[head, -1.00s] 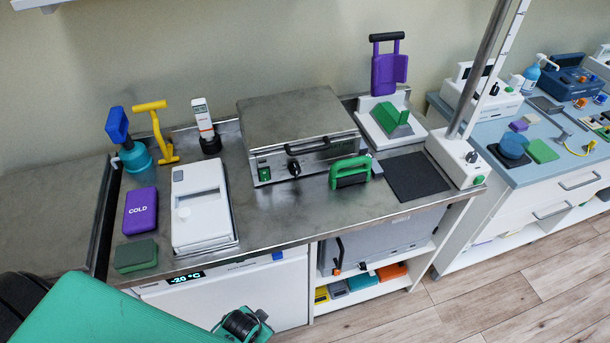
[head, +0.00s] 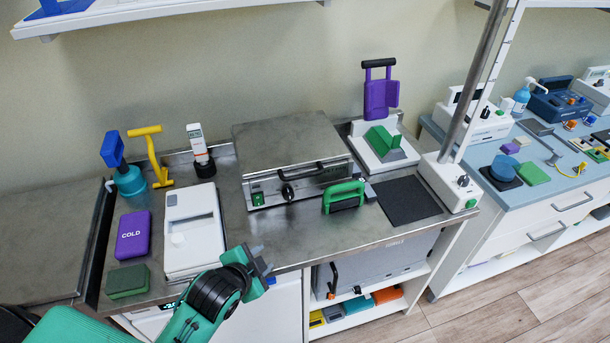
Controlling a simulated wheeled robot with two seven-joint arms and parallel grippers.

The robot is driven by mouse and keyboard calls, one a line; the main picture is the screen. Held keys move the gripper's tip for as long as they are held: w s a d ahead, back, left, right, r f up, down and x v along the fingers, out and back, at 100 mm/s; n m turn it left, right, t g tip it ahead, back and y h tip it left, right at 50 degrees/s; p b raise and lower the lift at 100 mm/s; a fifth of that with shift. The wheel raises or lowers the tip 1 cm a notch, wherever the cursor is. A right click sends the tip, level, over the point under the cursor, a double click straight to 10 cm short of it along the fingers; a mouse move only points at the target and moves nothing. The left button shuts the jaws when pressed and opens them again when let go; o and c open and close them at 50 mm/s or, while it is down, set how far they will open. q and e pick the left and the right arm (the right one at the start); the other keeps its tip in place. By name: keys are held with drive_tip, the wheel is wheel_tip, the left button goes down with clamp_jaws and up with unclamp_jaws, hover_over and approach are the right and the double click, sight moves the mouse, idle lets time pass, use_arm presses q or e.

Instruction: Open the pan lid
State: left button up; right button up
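The pan is a square steel unit with a flat steel lid (head: 285,140) in the middle of the counter. The lid is down. A black bar handle (head: 318,166) runs along its front edge, above a front panel with a green switch and a black knob (head: 288,192). My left gripper (head: 264,267) is at the counter's front edge, left of and in front of the pan, apart from it. Its fingers are small and seen at an angle, so I cannot tell whether they are open. My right gripper is not in view.
A green-handled block (head: 343,197) stands just in front of the pan's right side. A white lidded box (head: 192,232), a purple cold pack (head: 133,236) and a green sponge (head: 128,281) lie to the left. A steel post (head: 474,85) rises at right.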

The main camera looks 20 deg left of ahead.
sight(303, 177)
use_arm(q)
drive_tip(key=w+d+r+m+t+h, duration=0.15)
drive_tip(key=w+r+m+t, duration=0.35)
drive_tip(key=w+r+m, duration=0.5)
drive_tip(key=shift+n+h, duration=0.45)
drive_tip(key=shift+n, duration=0.35)
drive_tip(key=p+x, duration=0.1)
drive_tip(key=x, duration=0.3)
drive_tip(key=p+x, duration=0.1)
drive_tip(key=x, duration=0.3)
drive_tip(key=p+x, duration=0.1)
drive_tip(key=x, duration=0.3)
drive_tip(key=shift+w+a+f, duration=0.25)
drive_tip(key=shift+w+f, duration=0.05)
drive_tip(key=shift+f, duration=0.1)
drive_tip(key=shift+w+d+f, duration=0.1)
drive_tip(key=shift+w+f, duration=0.05)
drive_tip(key=shift+w, duration=0.35)
drive_tip(key=shift+c, duration=0.4)
clamp_jaws()
